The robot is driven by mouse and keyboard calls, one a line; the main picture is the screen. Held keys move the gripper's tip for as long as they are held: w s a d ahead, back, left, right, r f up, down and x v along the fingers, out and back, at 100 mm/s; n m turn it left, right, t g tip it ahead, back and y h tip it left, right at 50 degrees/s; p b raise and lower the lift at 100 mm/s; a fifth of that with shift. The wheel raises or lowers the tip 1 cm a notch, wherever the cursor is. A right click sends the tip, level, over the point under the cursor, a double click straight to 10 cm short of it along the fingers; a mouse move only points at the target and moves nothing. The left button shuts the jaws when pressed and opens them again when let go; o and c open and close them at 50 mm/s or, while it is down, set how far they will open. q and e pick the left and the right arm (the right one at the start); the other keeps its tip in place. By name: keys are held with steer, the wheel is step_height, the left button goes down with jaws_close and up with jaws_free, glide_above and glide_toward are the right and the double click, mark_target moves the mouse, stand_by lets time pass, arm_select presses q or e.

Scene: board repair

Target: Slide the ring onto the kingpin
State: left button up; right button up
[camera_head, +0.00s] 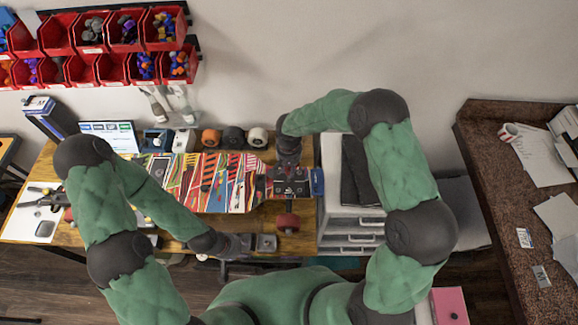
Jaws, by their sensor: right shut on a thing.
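A skateboard deck (225,190) with a bright striped pattern lies on the wooden workbench. A dark metal truck part (290,188) is at its right end, with a red wheel (288,222) in front of it. My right gripper (289,168) reaches down from behind over this end. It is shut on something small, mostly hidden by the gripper. The ring and the kingpin are too small or hidden to make out. My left gripper (252,243) is low at the bench's front edge, apart from the deck; its finger opening is unclear.
Orange (210,138), dark (234,136) and white (257,137) wheels stand behind the deck. A blue object (317,181) is right of the truck part. Red bins (90,33) hang on the wall. A white drawer unit (350,215) stands right of the bench.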

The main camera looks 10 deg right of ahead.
steer(key=shift+b, duration=0.55)
stand_by(1.2)
steer(key=shift+f+b, duration=0.6)
steer(key=shift+b, duration=0.15)
steer(key=shift+b, duration=0.45)
stand_by(1.0)
steer(key=shift+f+b, duration=1.05)
steer(key=shift+f, duration=0.1)
steer(key=shift+b, duration=0.4)
stand_by(0.9)
